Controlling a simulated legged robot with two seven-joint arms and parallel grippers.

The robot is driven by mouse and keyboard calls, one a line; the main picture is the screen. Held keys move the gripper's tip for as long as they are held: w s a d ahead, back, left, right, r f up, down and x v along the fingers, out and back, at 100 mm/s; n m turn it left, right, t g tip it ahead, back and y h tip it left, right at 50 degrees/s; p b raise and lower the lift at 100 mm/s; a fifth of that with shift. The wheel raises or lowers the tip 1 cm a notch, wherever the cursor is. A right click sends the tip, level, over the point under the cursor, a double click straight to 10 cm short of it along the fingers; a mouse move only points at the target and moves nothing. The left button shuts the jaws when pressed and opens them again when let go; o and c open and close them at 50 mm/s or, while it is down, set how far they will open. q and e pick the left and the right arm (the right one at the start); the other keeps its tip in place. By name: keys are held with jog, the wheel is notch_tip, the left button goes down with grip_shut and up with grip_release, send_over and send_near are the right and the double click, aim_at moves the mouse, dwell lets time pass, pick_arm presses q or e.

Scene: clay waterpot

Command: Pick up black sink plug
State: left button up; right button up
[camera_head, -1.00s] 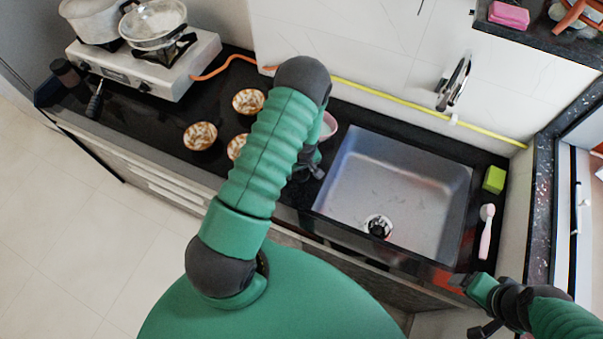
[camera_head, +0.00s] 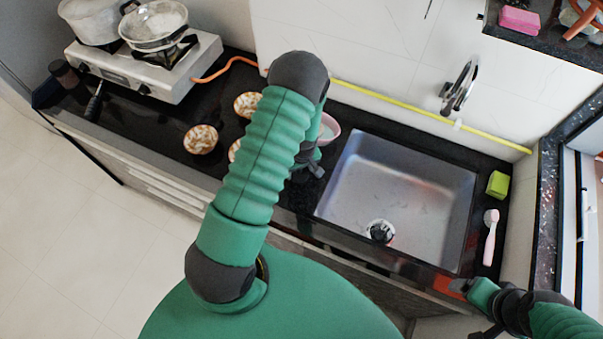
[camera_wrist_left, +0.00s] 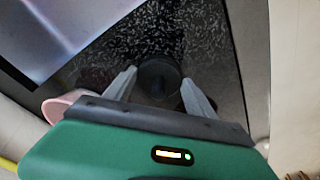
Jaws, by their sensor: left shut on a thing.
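The black sink plug (camera_wrist_left: 158,77) shows in the left wrist view as a dark round shape between my fingers, over the black speckled counter. My left gripper (camera_head: 314,170) is at the counter strip just left of the sink, and it is shut on the plug. Its two pale fingers also show in the left wrist view (camera_wrist_left: 159,88). In the head view I cannot make out the plug, and my arm covers part of this area. My right gripper is at the lower right, near the front edge of the counter, and its jaws are not clear.
The grey sink (camera_head: 345,200) has a drain (camera_head: 380,231) at its front. A pink bowl (camera_head: 330,128) stands beside my left gripper. Patterned bowls (camera_head: 201,139) and a stove (camera_head: 150,75) are left. A green block (camera_head: 497,184) and a pink brush (camera_head: 490,240) lie right of the sink.

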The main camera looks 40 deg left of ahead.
pick_arm(q)
jog(key=s+b, duration=0.1)
jog(key=s, duration=0.4)
jog(key=s+a+r+b, duration=0.1)
jog(key=s, duration=0.4)
jog(key=s+a+r+b, duration=0.1)
jog(key=s, duration=0.4)
jog(key=shift+a+b, duration=0.2)
jog(key=shift+b, duration=0.1)
jog(key=shift+s+r, duration=0.2)
jog(key=shift+s, duration=0.3)
jog(key=shift+w, duration=0.1)
